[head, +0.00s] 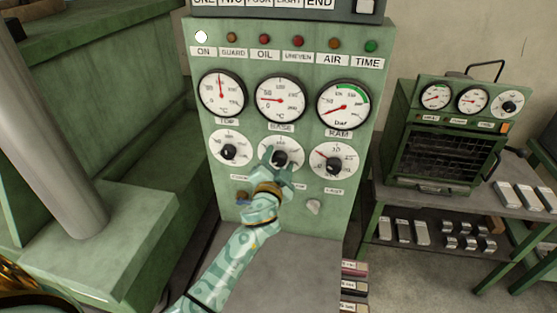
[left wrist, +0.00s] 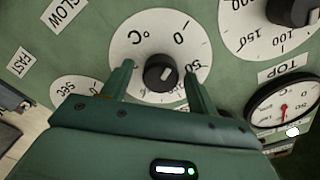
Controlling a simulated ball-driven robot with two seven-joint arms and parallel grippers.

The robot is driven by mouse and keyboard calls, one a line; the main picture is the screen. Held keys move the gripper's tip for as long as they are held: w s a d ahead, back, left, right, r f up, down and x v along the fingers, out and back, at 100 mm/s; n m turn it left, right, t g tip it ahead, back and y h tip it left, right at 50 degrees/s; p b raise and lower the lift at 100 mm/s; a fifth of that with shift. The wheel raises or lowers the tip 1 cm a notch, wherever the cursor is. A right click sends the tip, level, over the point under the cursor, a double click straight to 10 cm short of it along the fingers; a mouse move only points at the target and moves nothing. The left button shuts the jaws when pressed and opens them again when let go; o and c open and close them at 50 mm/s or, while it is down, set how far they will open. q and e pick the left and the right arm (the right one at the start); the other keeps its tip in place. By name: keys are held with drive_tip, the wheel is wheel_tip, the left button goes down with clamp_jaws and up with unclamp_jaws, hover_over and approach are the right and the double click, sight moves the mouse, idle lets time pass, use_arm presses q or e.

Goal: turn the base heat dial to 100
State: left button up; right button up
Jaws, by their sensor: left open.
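The green control panel (head: 300,215) faces me. Its middle lower dial, the base heat dial (head: 296,148), has a white face and a black knob (head: 280,158). In the left wrist view the white dial face (left wrist: 135,38) reads °C, with 0 and 50 visible; its black knob (left wrist: 160,73) has a pale mark. My left gripper (head: 277,164) is at this dial. In the left wrist view its open fingers (left wrist: 159,76) stand either side of the knob, with gaps; I cannot tell how deep they reach. The gripper hides part of the scale. My right gripper is not in view.
The top dial (head: 229,147) and the right dial (head: 335,160) sit close on either side. Three gauges are above, including the base gauge (head: 280,100). A small oven (head: 445,140) stands on a bench at the right.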

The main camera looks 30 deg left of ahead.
use_arm(q)
drive_tip(key=shift+c, duration=0.6)
drive_tip(key=c, duration=0.9)
drive_tip(key=shift+o, duration=0.2)
